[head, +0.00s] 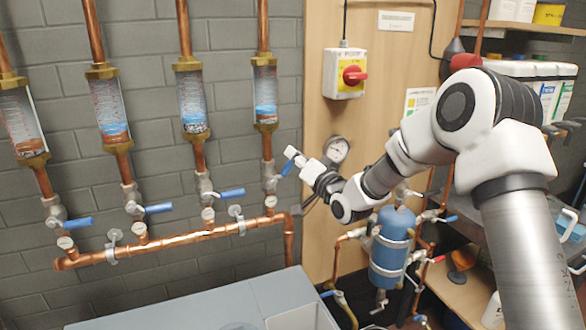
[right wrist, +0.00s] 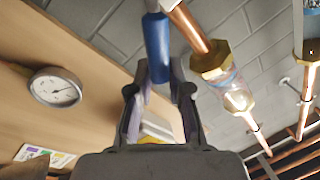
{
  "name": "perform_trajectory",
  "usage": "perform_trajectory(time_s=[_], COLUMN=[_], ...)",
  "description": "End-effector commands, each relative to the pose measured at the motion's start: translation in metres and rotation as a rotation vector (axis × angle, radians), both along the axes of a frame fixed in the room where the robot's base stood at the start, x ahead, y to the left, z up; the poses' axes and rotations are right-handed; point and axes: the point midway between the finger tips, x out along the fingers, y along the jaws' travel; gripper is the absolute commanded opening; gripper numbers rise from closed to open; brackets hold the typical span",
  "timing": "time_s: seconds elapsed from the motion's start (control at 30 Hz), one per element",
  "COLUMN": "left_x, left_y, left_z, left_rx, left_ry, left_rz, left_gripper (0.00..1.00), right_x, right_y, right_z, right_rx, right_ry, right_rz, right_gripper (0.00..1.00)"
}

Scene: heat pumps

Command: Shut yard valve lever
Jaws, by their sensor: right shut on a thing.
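Several copper pipes with sight glasses run down the grey wall, each with a blue-handled valve below. The rightmost blue lever (head: 287,168) slants up and to the right from its valve body (head: 270,183). My right gripper (head: 292,156) is at this lever's outer end, shut on it. In the right wrist view the blue lever (right wrist: 157,48) reaches down between the two fingers of my right gripper (right wrist: 160,80). The other levers (head: 77,223), (head: 158,208) and (head: 231,193) lie nearly level, across their pipes. No label naming the yard valve is readable. My left gripper is not in view.
A pressure gauge (head: 337,150) sits close beside my right gripper. A red rotary switch (head: 354,75) is on the wooden panel above. A copper manifold (head: 180,239) runs below the valves, over a grey box (head: 210,305). A blue vessel (head: 389,250) stands below my right arm.

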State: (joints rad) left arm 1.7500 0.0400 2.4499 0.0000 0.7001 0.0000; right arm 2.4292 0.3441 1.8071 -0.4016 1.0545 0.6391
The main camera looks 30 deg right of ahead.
Motion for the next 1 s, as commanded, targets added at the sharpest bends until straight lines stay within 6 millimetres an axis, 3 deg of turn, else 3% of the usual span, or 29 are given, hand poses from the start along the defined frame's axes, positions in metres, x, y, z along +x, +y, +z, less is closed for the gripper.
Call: perform_trajectory(time_s=[0.03, 0.6, 1.0], left_x=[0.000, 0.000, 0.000], left_y=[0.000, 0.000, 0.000], left_z=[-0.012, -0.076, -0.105], left_rx=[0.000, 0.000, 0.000], left_ry=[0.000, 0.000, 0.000], left_rz=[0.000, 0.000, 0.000], left_gripper=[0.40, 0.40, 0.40], right_x=[0.000, -0.001, -0.002], right_y=[-0.004, -0.029, -0.032], right_z=[-0.009, -0.048, -0.068], right_rx=[0.043, 0.578, 0.842], right_ry=[-0.005, -0.033, -0.045], right_rz=[-0.003, 0.001, 0.004], right_gripper=[0.00, 0.00, 0.00])
